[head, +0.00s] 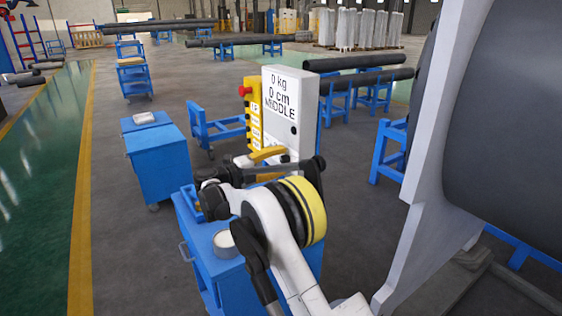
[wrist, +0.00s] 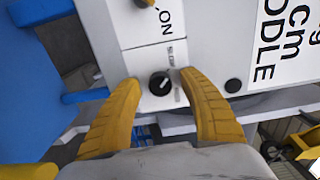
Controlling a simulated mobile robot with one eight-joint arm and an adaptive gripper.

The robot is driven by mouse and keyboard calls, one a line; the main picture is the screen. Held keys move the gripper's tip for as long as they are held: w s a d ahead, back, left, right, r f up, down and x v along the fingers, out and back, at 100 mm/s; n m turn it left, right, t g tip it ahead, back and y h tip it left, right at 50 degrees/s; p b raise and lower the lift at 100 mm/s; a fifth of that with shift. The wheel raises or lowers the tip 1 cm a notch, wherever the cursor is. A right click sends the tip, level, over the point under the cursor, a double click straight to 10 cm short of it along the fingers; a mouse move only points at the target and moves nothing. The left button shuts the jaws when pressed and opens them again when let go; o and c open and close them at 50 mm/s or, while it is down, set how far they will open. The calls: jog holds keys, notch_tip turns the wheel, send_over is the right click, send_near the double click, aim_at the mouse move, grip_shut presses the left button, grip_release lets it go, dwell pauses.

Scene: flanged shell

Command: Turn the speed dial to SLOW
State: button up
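The speed dial (wrist: 160,84) is a small black knob with a white mark, on the light face of the control box (head: 281,112). Small lettering beside it is partly hidden by a finger and too small to read fully. The box's display panel reads 0 kg, 0 cm, MIDDLE; it also shows rotated in the wrist view (wrist: 285,40). My gripper (wrist: 159,78) is open, its two yellow fingers on either side of the dial with visible gaps. In the head view, my gripper (head: 275,163) is at the lower front of the box, and the dial is hidden.
A yellow panel with a red button (head: 245,90) is on the box's left side. A blue cart (head: 195,245) bearing a white roll (head: 224,243) stands below my arm. A large grey shell (head: 500,130) with a white flange (head: 435,150) fills the right. Blue cabinet (head: 160,160) stands left.

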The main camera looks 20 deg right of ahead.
jog(key=shift+a, duration=0.1)
jog(key=v, duration=1.2)
jog(key=shift+r, duration=0.1)
